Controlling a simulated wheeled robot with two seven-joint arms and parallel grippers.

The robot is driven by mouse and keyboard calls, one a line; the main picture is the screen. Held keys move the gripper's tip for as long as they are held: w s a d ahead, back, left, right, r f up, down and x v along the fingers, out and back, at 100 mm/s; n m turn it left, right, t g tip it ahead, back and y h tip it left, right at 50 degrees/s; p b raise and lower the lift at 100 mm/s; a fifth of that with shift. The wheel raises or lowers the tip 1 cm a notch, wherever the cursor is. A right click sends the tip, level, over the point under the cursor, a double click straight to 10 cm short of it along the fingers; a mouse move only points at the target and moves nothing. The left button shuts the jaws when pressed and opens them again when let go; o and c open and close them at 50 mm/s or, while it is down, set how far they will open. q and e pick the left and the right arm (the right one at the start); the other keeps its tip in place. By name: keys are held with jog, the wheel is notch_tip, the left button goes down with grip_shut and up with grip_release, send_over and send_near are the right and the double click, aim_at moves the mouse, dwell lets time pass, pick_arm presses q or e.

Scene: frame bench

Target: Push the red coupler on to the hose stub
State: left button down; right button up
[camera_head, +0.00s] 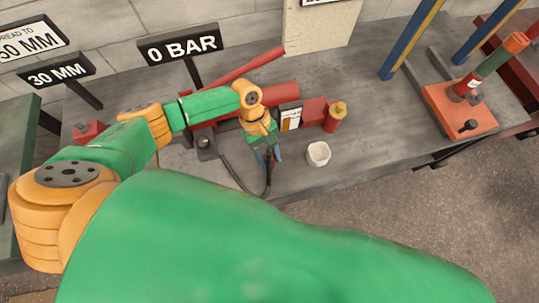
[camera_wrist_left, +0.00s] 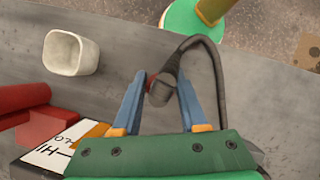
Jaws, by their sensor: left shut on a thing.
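My left gripper (camera_head: 267,158) reaches down near the front edge of the bench. In the left wrist view its two blue fingers (camera_wrist_left: 160,95) are shut on a small dark fitting with a red part (camera_wrist_left: 152,80), which looks like the red coupler. A black hose (camera_wrist_left: 205,42) runs from this fitting and loops round to the right; it also shows in the head view (camera_head: 240,180). I cannot tell the hose stub for sure; a short red cylinder with a brass-coloured top (camera_head: 335,117) stands right of the gripper. My right gripper is out of view.
A white cup (camera_head: 318,153) stands on the grey bench (camera_head: 385,135) right of the gripper. A red pump-like body (camera_head: 275,96) with a red lever lies behind it. A "0 BAR" sign (camera_head: 180,44) stands at the back. A red base with posts (camera_head: 460,110) is at the right.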

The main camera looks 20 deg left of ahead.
pick_arm(q)
jog(key=shift+f, duration=0.35)
jog(key=shift+c, duration=1.8)
grip_release()
jog(key=shift+v, duration=3.55)
